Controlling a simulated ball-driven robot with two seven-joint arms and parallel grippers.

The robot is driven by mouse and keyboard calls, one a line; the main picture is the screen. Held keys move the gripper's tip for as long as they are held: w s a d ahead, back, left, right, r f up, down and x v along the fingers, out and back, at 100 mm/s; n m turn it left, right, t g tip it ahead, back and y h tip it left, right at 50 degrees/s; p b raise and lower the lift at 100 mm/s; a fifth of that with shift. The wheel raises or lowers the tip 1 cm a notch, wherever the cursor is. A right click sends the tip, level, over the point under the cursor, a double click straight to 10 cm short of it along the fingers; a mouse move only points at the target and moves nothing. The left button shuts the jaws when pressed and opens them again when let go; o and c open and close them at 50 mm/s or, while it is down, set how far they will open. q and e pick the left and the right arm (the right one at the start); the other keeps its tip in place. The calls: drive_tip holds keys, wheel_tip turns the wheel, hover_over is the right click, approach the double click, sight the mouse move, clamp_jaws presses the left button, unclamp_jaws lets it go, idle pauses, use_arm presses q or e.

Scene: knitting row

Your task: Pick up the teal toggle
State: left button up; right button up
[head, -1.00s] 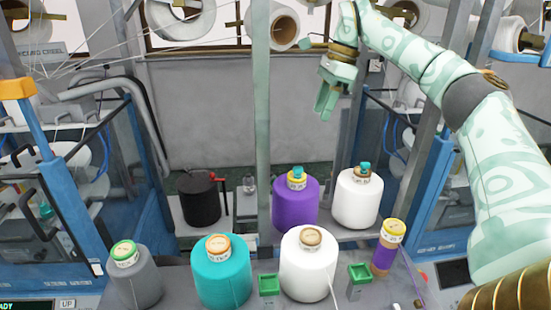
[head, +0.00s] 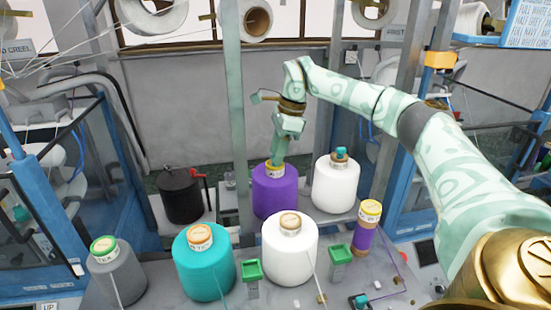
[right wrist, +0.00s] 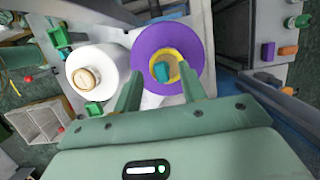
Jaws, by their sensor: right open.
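A teal toggle (head: 265,160) sits on top of the purple yarn cone (head: 275,192), inside its yellow collar. In the right wrist view, the toggle (right wrist: 163,70) shows as a teal block. A similar teal piece (head: 341,153) tops the rear white cone (head: 336,186). My right gripper (head: 280,155) points down just above the purple cone, partly in front of its top. In the right wrist view, my right gripper's fingers (right wrist: 160,83) are apart with nothing held, framing the cone's top. Contact with the toggle cannot be told. My left gripper is out of view.
A teal cone (head: 206,268), a front white cone (head: 290,250) and a grey cone (head: 116,275) stand in front. A black cylinder (head: 180,196) is left of the purple cone. A thin purple-wrapped tube (head: 365,235) stands right. A pale upright post (head: 237,120) rises close left of the gripper.

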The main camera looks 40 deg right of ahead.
drive_tip(key=shift+w+f, duration=0.25)
drive_tip(key=shift+f, duration=0.2)
drive_tip(key=shift+s, duration=0.15)
drive_tip(key=c, duration=0.8)
clamp_jaws()
drive_tip(key=shift+r, duration=0.1)
wheel_tip(320, 180, up, 3)
drive_tip(key=shift+f+b, duration=0.2)
drive_tip(key=shift+b, duration=0.2)
drive_tip(key=s+a+r+b, duration=0.2)
drive_tip(key=s+a+r, duration=0.4)
drive_tip(key=s+r, duration=0.4)
drive_tip(key=s, duration=0.2)
drive_tip(key=shift+s+r+b, duration=0.15)
drive_tip(key=shift+s+b, duration=0.2)
